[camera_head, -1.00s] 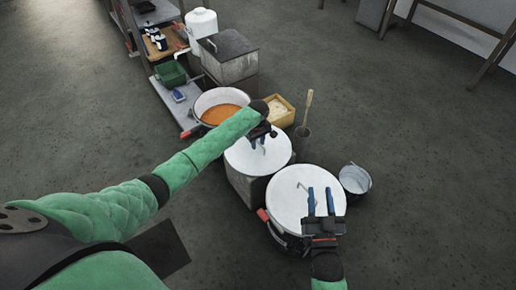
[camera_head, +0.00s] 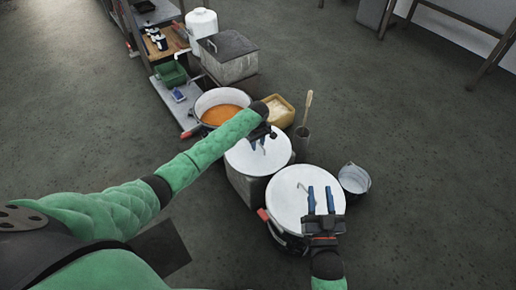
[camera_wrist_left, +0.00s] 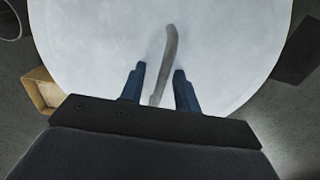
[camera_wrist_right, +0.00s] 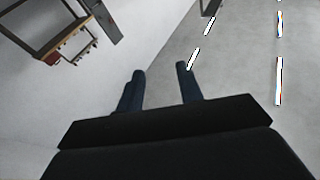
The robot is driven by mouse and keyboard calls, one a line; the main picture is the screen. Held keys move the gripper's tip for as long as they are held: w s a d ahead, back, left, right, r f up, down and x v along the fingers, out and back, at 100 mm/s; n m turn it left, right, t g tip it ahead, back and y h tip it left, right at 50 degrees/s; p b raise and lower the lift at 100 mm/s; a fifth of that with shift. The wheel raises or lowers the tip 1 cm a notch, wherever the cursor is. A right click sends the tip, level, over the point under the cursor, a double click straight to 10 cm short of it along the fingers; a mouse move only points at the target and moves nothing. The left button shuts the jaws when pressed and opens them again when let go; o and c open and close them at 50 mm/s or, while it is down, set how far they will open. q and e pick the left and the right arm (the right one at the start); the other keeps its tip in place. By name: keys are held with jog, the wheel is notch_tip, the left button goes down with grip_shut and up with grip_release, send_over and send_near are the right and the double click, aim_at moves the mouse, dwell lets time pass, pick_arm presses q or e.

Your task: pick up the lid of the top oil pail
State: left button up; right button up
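Two round pails with white lids stand on the floor in the head view. The farther lid (camera_head: 240,160) has a thin metal handle, seen large in the left wrist view (camera_wrist_left: 168,55). My left gripper (camera_head: 258,150) is over this lid, its blue fingers apart on either side of the handle, with gaps showing. The lid lies flat on its pail. The nearer lid (camera_head: 287,205) has its own hooked handle (camera_head: 303,187). My right gripper (camera_head: 320,188) appears over that lid's right part, with its fingers apart and empty. Its height above the lid is unclear.
An open pail of orange liquid (camera_head: 221,113) stands behind the farther lid. Close by are a yellow container (camera_head: 281,110), a narrow pot with a wooden-handled tool (camera_head: 302,132) and a small bucket (camera_head: 355,180). The floor to the right is clear.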

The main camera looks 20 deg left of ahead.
pick_arm(q)
jog(key=shift+c, duration=0.2)
grip_shut()
